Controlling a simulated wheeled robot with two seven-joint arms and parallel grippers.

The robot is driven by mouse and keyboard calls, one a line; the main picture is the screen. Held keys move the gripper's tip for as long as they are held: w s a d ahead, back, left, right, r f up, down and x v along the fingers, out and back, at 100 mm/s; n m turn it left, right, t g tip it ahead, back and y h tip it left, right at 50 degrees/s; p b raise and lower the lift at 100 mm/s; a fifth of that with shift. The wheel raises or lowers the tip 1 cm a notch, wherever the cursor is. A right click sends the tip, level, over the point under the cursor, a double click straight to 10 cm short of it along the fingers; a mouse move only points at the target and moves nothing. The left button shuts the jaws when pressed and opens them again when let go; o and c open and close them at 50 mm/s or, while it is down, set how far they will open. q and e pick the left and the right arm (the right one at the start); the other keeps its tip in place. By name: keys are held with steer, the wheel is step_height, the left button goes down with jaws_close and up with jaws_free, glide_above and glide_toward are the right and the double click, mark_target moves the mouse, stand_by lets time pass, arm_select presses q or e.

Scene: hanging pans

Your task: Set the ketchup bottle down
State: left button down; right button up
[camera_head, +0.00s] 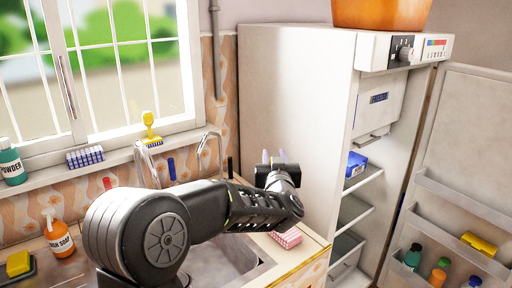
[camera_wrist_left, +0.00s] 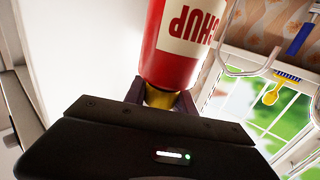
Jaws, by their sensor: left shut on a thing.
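The ketchup bottle (camera_wrist_left: 183,42) is red with a white label and a yellow cap. It fills the top middle of the left wrist view, its lettering upside down there. My left gripper (camera_wrist_left: 160,97) is shut on its yellow cap end. In the head view, the left gripper (camera_head: 278,168) is in front of the fridge's side wall, above the counter right of the sink. The bottle cannot be made out there; the gripper seems to hide it. My right gripper is not in view.
The fridge (camera_head: 290,110) stands open with several shelves, its door (camera_head: 468,150) holding bottles. A pink-striped item (camera_head: 287,237) lies on the counter (camera_head: 275,250) beside the sink (camera_head: 215,265). The tap (camera_head: 208,145) and an orange soap bottle (camera_head: 57,235) stand further left.

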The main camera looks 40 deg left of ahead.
arm_select(q)
steer(key=s+d+f+m+t+h+b, duration=0.1)
steer(key=d+f+m+h+b, duration=0.3)
steer(key=d+f, duration=0.8)
steer(key=s+d+f+m+t+h+b, duration=0.1)
steer(key=d+f+m+t+h+b, duration=0.2)
steer(key=f, duration=1.5)
steer(key=d+h+b, duration=0.1)
steer(key=d+h, duration=0.3)
steer(key=d, duration=0.4)
steer(key=shift+s+d+f+m, duration=0.15)
steer(key=shift+d+f+m, duration=0.1)
steer(key=shift+d+m, duration=0.15)
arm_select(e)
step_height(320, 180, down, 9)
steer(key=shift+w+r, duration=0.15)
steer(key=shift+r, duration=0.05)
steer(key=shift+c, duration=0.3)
